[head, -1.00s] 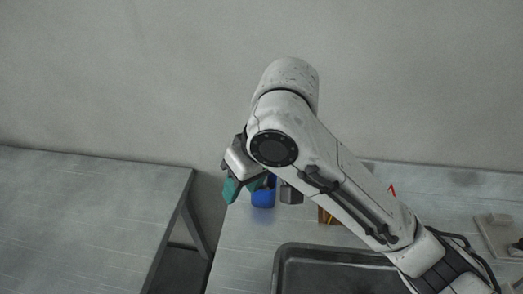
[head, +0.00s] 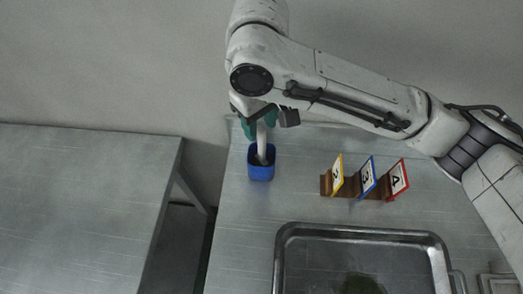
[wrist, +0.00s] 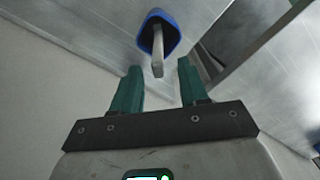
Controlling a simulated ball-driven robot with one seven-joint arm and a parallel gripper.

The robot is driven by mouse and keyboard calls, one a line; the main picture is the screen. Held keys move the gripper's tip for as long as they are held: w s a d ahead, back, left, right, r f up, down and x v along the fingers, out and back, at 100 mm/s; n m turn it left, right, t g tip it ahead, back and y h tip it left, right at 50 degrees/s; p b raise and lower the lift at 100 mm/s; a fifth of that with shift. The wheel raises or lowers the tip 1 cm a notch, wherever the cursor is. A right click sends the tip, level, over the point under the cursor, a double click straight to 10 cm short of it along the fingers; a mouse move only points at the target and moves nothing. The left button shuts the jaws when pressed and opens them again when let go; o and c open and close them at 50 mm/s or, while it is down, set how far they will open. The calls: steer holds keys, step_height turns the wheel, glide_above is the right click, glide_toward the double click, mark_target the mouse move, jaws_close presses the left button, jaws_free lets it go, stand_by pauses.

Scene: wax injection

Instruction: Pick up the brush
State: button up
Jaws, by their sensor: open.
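The brush shows as a pale upright handle (head: 261,143) standing in a blue cup (head: 261,172) on the metal table; its lower end is hidden inside the cup. My gripper (head: 257,125), with green fingers, is above the cup at the top of the handle. In the wrist view, my gripper (wrist: 158,72) is open, with the end of the brush handle (wrist: 157,50) in line with the gap between the fingertips. I cannot tell whether the handle is between the fingers in depth. The blue cup (wrist: 169,24) lies beyond the fingertips.
A wooden holder with yellow, blue and red number cards (head: 367,178) stands right of the cup. A metal tray (head: 360,231) is in front, with a dark greenish thing (head: 362,284) inside. Another metal table (head: 80,200) stands left, across a gap. A wall is behind.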

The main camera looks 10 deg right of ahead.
mark_target(261, 137)
steer(key=shift+d+f+p, duration=0.1)
steer(key=shift+f+p, duration=0.4)
steer(key=shift+f, duration=2.15)
steer(key=shift+c, duration=0.3)
jaws_close()
